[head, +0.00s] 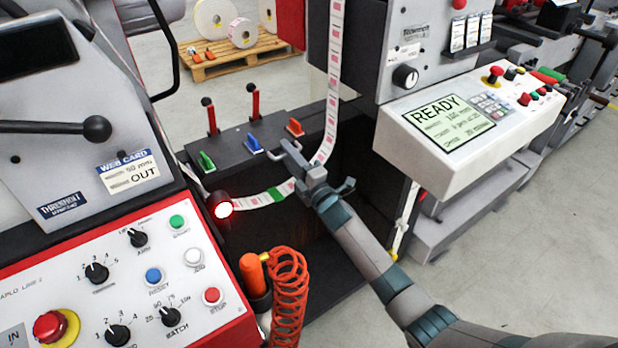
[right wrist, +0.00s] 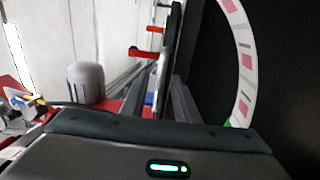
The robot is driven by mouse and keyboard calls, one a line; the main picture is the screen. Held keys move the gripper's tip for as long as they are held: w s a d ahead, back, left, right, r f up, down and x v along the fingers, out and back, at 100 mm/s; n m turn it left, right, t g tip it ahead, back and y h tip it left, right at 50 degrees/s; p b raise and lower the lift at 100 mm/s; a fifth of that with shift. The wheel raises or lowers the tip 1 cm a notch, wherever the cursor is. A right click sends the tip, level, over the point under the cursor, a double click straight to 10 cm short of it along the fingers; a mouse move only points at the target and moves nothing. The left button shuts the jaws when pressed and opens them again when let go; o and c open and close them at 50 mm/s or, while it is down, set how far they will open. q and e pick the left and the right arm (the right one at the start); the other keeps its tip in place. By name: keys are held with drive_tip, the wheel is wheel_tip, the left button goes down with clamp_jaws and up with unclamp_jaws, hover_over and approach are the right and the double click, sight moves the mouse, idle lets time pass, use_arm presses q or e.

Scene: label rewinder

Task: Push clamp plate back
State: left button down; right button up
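My right gripper (head: 286,150) reaches in from the lower right, its fingertips beside the orange tab (head: 295,127) at the right end of the dark bench top (head: 237,150). The fingers also show in the right wrist view (right wrist: 168,98), close together; whether they are fully shut or touch anything is unclear. I cannot single out the clamp plate for certain. Two red levers (head: 254,101) stand at the back of the bench, and blue (head: 253,143) and green (head: 206,161) tabs sit along its front. My left gripper is not in view.
The printed label web (head: 333,70) hangs down beside my right gripper and curves left below it. A lit red lamp (head: 223,209), an orange handle (head: 252,272) with coiled hose (head: 289,290) and the red-edged control panel (head: 120,290) lie left. The READY console (head: 470,120) stands right.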

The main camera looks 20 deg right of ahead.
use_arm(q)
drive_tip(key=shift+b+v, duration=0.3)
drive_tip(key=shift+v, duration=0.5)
use_arm(e)
drive_tip(key=v, duration=1.6)
drive_tip(key=shift+s, duration=0.35)
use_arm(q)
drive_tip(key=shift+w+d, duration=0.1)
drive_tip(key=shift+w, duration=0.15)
use_arm(e)
drive_tip(key=shift+d, duration=0.1)
